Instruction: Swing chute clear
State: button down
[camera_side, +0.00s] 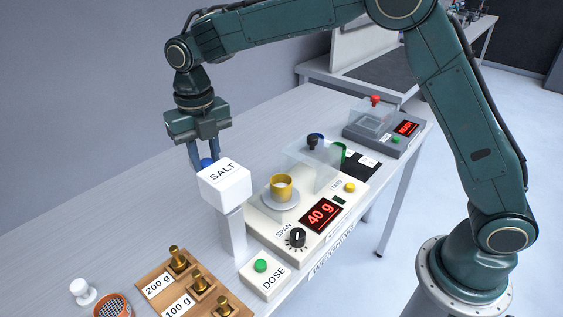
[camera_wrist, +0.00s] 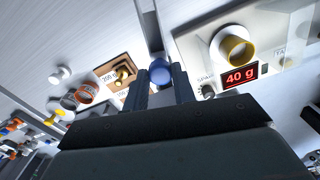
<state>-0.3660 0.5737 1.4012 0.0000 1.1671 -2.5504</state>
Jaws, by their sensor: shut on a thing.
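My gripper (camera_side: 206,158) points down at the far side of the white SALT hopper (camera_side: 224,184). It is shut on a blue ball knob (camera_side: 207,163), which also shows between the fingers in the wrist view (camera_wrist: 160,72). A thin grey bar (camera_wrist: 149,28) runs from near the knob to the top edge of the wrist view; I cannot tell whether it is the chute. In the side view the hopper hides that area. The yellow cup (camera_side: 281,184) stands on the scale's round pan (camera_side: 281,201), right of the hopper. The scale display (camera_side: 321,214) reads 40 g.
The DOSE box (camera_side: 266,275) with a green button stands in front of the hopper. A wooden block (camera_side: 186,284) with brass weights is at the front left. A clear cover (camera_side: 314,165) stands behind the cup. The table left of the hopper is bare.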

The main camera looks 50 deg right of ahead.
jog(key=shift+w+a+n, duration=0.1)
jog(key=shift+a+n, duration=0.85)
jog(key=shift+n, duration=0.45)
jog(key=shift+a+r, duration=0.1)
jog(key=c, duration=1.1)
grip_release()
jog(key=shift+c, duration=0.2)
notch_tip(320, 180, up, 14)
